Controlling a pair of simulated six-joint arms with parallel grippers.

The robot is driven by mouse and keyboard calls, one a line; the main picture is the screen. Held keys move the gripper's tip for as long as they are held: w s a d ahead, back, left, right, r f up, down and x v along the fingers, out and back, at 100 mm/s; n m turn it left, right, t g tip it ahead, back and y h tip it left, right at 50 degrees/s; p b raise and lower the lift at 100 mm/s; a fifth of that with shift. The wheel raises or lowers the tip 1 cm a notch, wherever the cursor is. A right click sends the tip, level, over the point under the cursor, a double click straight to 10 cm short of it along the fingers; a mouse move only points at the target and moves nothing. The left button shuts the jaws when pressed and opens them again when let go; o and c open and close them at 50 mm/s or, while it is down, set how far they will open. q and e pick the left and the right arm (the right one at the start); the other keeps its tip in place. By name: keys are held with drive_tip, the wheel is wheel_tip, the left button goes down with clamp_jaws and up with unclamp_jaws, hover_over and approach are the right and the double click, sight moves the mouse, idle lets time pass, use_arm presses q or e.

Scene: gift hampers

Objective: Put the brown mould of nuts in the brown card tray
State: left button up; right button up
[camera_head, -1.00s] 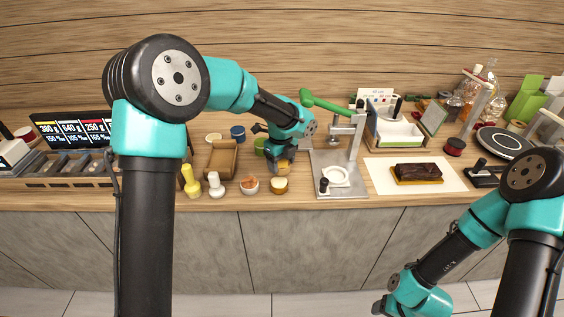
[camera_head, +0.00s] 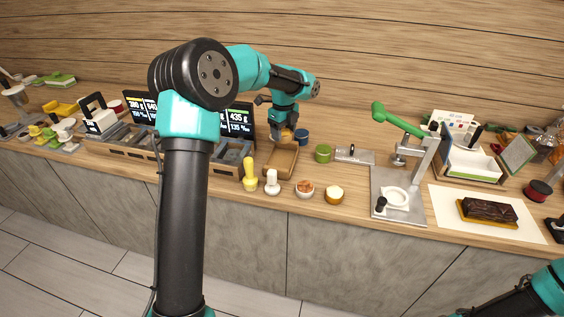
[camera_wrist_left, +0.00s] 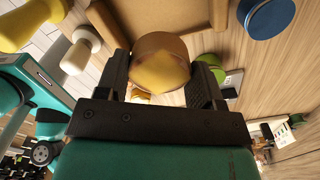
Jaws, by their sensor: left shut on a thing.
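My left gripper (camera_head: 284,131) is shut on a small round brown mould (camera_wrist_left: 152,46) with a yellowish-tan face. The mould also shows in the head view (camera_head: 287,137), held at the far end of the brown card tray (camera_head: 270,166). The tray is an open, shallow brown box on the counter; its visible inside looks empty. In the left wrist view the tray (camera_wrist_left: 190,14) lies beyond the mould. I cannot tell the exact height of the mould over the tray. My right gripper is out of view; only part of that arm shows at the lower right.
A lever press (camera_head: 405,190) stands farther right.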

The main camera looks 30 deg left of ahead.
use_arm(q)
drive_tip(key=shift+a+r, duration=0.1)
drive_tip(key=shift+a, duration=0.35)
hover_over(281, 161)
drive_tip(key=shift+d+f, duration=0.1)
drive_tip(key=shift+f, duration=2.4)
drive_tip(key=shift+f, duration=2.5)
drive_tip(key=shift+f, duration=0.15)
drive_tip(key=o, duration=0.9)
drive_tip(key=shift+o, duration=0.2)
